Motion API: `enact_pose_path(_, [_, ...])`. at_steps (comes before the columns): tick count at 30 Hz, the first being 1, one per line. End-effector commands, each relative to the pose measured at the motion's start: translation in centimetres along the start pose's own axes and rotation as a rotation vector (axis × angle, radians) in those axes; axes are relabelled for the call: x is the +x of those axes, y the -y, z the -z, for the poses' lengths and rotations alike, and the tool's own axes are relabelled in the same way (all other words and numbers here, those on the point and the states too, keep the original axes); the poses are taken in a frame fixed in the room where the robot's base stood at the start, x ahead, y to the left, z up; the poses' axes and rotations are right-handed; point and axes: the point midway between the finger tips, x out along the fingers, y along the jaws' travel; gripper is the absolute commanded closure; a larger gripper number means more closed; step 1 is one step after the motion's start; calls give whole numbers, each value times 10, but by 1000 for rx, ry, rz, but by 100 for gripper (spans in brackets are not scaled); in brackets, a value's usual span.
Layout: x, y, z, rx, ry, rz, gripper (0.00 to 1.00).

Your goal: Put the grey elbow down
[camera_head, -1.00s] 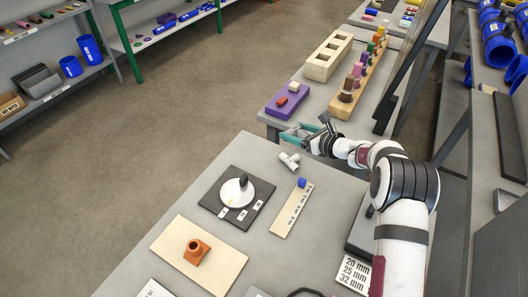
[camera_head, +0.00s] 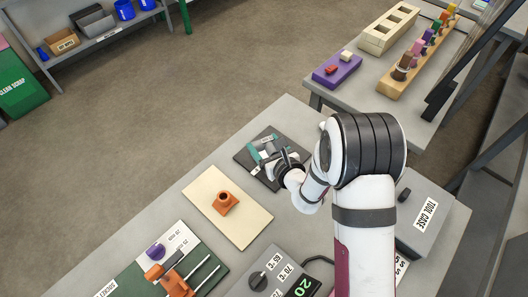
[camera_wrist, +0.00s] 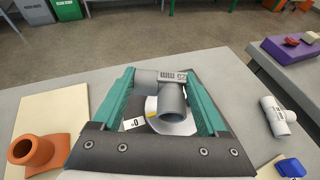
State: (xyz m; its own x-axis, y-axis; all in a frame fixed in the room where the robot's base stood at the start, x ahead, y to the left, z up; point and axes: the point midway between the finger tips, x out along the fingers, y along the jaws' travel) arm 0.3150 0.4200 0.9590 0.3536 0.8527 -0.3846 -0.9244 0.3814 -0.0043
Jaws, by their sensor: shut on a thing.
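My gripper (camera_wrist: 160,100) has its teal fingers closed on a grey elbow (camera_wrist: 172,100). The elbow has dark size lettering, upside down in the wrist view, and one open end faces the camera. In the head view, my gripper (camera_head: 268,153) is over the black plate (camera_head: 246,160) near the table's far end; the elbow is hard to make out there. Behind the elbow, a white disc (camera_wrist: 187,126) with a yellow mark and a small label shows partly in the wrist view. I cannot tell whether the elbow touches it.
An orange fitting (camera_head: 225,202) stands on a beige board (camera_head: 203,190) beside the plate. A light grey tee (camera_wrist: 279,116) and a blue piece (camera_wrist: 290,167) lie right in the wrist view. A second table holds a purple block (camera_head: 337,70).

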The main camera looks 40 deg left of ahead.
Motion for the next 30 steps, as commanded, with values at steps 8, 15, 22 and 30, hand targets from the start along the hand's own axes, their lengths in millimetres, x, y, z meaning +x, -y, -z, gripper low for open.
enact_pose_path(8, [19,-2,38,1,0,1,100])
enact_pose_path(15, [19,-2,38,1,0,1,100])
enact_pose_path(22, [20,-2,40,1,0,0,12])
enact_pose_path(30, [17,-2,37,1,1,1,12])
